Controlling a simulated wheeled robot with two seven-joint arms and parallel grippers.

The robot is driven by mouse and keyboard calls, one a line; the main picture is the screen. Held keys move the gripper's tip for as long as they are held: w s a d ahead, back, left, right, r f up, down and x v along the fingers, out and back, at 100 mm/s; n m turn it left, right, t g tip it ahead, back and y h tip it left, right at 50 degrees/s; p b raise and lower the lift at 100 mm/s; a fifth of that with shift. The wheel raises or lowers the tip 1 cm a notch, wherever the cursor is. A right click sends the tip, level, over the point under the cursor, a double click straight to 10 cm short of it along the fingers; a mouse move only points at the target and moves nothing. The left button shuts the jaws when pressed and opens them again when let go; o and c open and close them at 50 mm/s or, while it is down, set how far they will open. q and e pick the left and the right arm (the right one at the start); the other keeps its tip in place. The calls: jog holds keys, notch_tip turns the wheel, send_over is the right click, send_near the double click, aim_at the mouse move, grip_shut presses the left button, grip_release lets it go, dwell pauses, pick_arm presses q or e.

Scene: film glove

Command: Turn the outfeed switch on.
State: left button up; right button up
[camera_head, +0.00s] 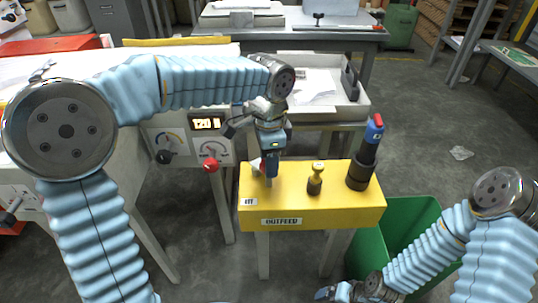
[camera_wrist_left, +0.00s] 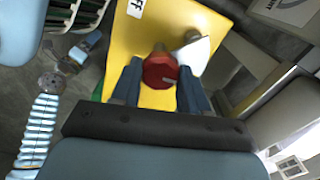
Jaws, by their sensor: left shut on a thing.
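The yellow outfeed bench (camera_head: 340,207) has an "OUTFEED" label on its front. My left gripper (camera_head: 270,172) points down over its left part. In the left wrist view, a red-capped switch (camera_wrist_left: 160,72) with a pale line on it sits between the fingers of my left gripper (camera_wrist_left: 157,92), which is shut on it. A white piece (camera_wrist_left: 198,52) is beside it, and a label (camera_wrist_left: 135,8) ending in "FF" is on the yellow top. The head view mostly hides the switch behind the fingers. My right gripper (camera_head: 338,292) is low at the bottom edge, its jaws unclear.
A green bin (camera_head: 405,218) is at right. A control panel (camera_head: 180,135) with a red knob (camera_head: 210,164) stands left.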

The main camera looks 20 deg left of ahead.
pick_arm(q)
jog(key=shift+m, duration=0.3)
jog(key=o, duration=1.1)
jog(key=shift+c, duration=0.2)
notch_tip(320, 180, up, 14)
jog(key=p, duration=0.2)
